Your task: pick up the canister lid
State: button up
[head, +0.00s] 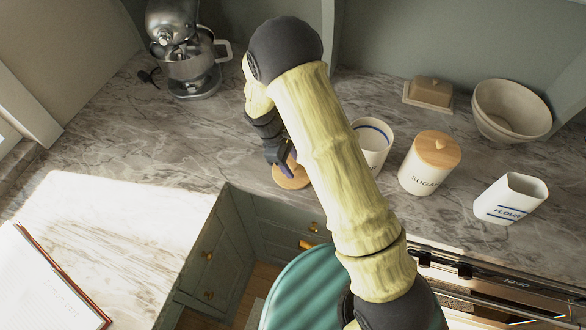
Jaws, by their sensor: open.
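A round wooden canister lid (290,182) lies on the marble counter in the middle of the head view, partly covered by my gripper. My gripper (284,164) is open, with its dark fingers pointing down at the lid. I cannot tell whether the fingers touch the lid or stand around its knob, which is hidden. A white canister (373,146) with a blue line inside its rim stands open to the right of the lid. My forearm covers part of it.
To the right stand a lidded sugar canister (426,172), an open flour container (510,199), a bowl (511,109) and a butter dish (430,93). A stand mixer (184,55) stands at the back left. An open book (45,285) lies front left. The left counter is mostly clear.

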aim_at(291, 164)
jog(key=shift+c, duration=0.4)
grip_shut()
notch_tip(291, 164, up, 10)
jog(key=b, duration=0.2)
dwell(0.3)
jog(key=shift+w+a, duration=0.1)
dwell(0.5)
